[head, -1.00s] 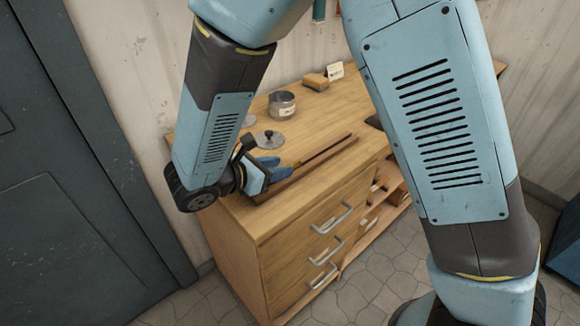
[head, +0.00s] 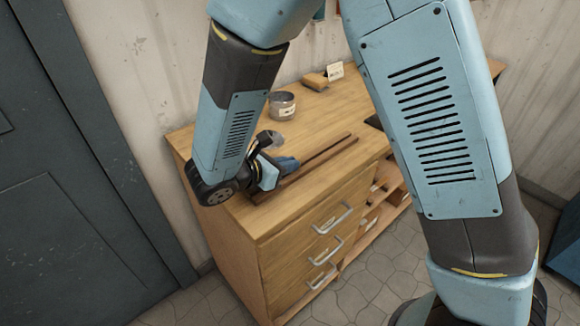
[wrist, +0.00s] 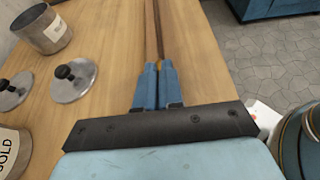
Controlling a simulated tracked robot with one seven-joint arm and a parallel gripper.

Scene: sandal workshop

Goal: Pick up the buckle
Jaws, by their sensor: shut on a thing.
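My gripper (head: 290,163) is low over the left part of the wooden workbench top (head: 310,125). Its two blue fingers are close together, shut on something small. They also show in the wrist view (wrist: 159,68), pointing along a narrow brown wooden strip or tray (wrist: 152,25). I do not see the buckle itself now; it is hidden at the fingers. I cannot tell whether the fingers are clear of the wood.
A labelled tin (head: 282,105) stands at the back, with a wooden block (head: 315,81) and a small card (head: 335,71) behind. In the wrist view, two knobbed lids (wrist: 74,80) (wrist: 14,90) and a "GOLD" jar (wrist: 12,150) lie left. Drawers (head: 325,225) are below.

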